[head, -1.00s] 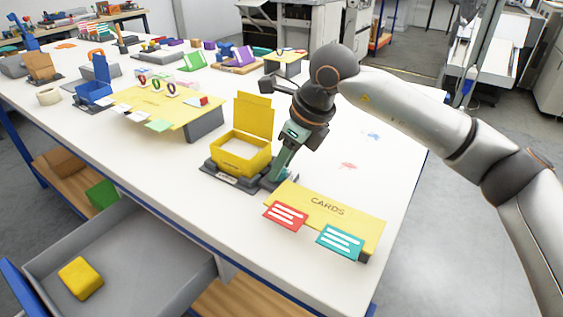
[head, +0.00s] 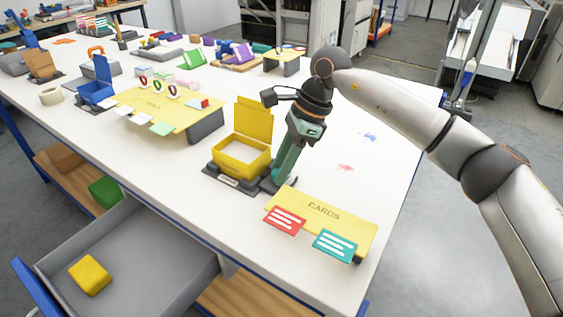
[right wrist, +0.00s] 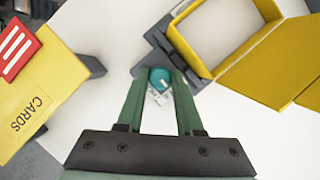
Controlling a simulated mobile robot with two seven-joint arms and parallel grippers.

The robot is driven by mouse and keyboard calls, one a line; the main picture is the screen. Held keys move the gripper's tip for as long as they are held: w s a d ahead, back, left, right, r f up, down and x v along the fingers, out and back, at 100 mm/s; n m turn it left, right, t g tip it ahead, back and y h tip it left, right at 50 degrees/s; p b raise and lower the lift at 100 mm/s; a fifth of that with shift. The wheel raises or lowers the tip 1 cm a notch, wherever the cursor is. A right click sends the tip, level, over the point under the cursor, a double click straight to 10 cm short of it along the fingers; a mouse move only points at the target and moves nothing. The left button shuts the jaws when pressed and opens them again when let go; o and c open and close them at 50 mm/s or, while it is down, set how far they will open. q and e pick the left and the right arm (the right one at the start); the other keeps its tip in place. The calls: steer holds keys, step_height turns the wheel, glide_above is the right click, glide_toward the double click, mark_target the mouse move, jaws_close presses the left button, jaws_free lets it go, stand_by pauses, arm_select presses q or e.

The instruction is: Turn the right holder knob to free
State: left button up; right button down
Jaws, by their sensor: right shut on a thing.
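The yellow box (head: 228,163) stands open in the dark grey holder (head: 246,188), its lid (head: 254,119) raised at the back. My right gripper (head: 274,183) comes down at the holder's right end, its fingers hiding the knob in the head view. In the right wrist view, the round teal knob (right wrist: 160,76) sits between the two green fingertips, beside the holder's dark body (right wrist: 150,58). The gripper is shut on it. A pale part shows just below the knob; any marking on it is too small to read. My left gripper is not in view.
A yellow CARDS stand (head: 335,215) with a red card (head: 284,220) and a teal card (head: 335,245) is close in front of the gripper. A yellow stand (head: 165,108) is to the left. An open grey drawer (head: 150,275) holds a yellow block (head: 90,275). The tabletop right of the gripper is mostly clear.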

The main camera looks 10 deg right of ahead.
stand_by(0.4)
steer(key=c, duration=0.8)
jaws_free()
steer(key=shift+c, duration=0.2)
steer(key=p+v, duration=0.1)
steer(key=v, duration=1.1)
steer(key=shift+r, duration=0.3)
steer(key=shift+f, duration=0.1)
